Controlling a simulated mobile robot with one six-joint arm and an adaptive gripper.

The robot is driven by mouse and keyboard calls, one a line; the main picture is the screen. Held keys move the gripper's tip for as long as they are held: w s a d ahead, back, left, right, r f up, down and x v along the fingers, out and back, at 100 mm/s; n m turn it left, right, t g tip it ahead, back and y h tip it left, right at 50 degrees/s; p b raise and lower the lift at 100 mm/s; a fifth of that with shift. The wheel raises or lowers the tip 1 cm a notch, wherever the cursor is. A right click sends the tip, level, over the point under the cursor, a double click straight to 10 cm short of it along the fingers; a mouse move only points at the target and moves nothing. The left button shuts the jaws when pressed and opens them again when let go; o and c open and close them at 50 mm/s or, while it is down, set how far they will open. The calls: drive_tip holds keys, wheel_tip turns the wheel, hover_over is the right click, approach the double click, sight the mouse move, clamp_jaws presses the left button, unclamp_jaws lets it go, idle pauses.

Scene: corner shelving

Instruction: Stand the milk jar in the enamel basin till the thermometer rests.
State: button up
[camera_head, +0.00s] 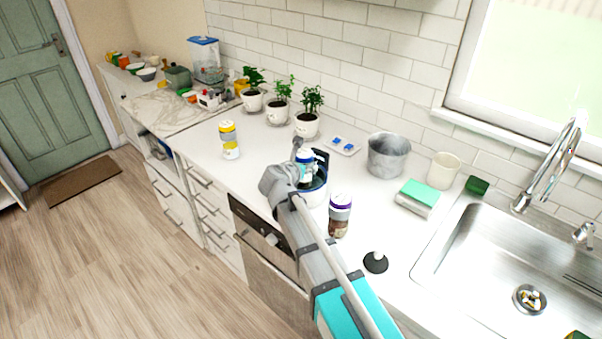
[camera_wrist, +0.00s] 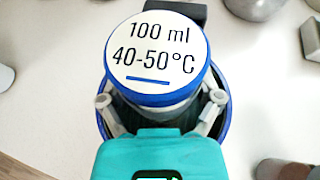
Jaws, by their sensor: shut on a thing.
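The milk jar (camera_wrist: 157,58) has a blue lid with a white top reading "100 ml 40-50°C". It also shows in the head view (camera_head: 305,168). My gripper (camera_wrist: 161,104) is shut on the jar, one finger on each side. The white, blue-rimmed enamel basin (camera_head: 314,197) is directly below and around the jar; its blue rim (camera_wrist: 225,118) curves round the jar in the wrist view. The jar looks upright, its lower part hidden by my gripper and the rim. I cannot tell whether it touches the basin floor. No thermometer is clearly identifiable.
A purple-lidded jar (camera_head: 340,216) and a black disc with a knob (camera_head: 376,262) stand nearby on the right. A grey metal bucket (camera_head: 388,156), potted plants (camera_head: 306,123) and a tablet pack (camera_head: 342,146) stand behind. A yellow-capped bottle (camera_head: 229,140) stands left, with clear counter around it.

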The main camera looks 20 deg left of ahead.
drive_tip(key=shift+f+b, duration=0.4)
drive_tip(key=shift+f, duration=0.3)
drive_tip(key=shift+f, duration=0.1)
drive_tip(key=o, duration=1.1)
drive_tip(key=shift+r, duration=0.2)
drive_tip(key=p+v, duration=0.4)
drive_tip(key=v, duration=0.8)
drive_tip(key=shift+p, duration=0.3)
drive_tip(key=shift+s, duration=0.1)
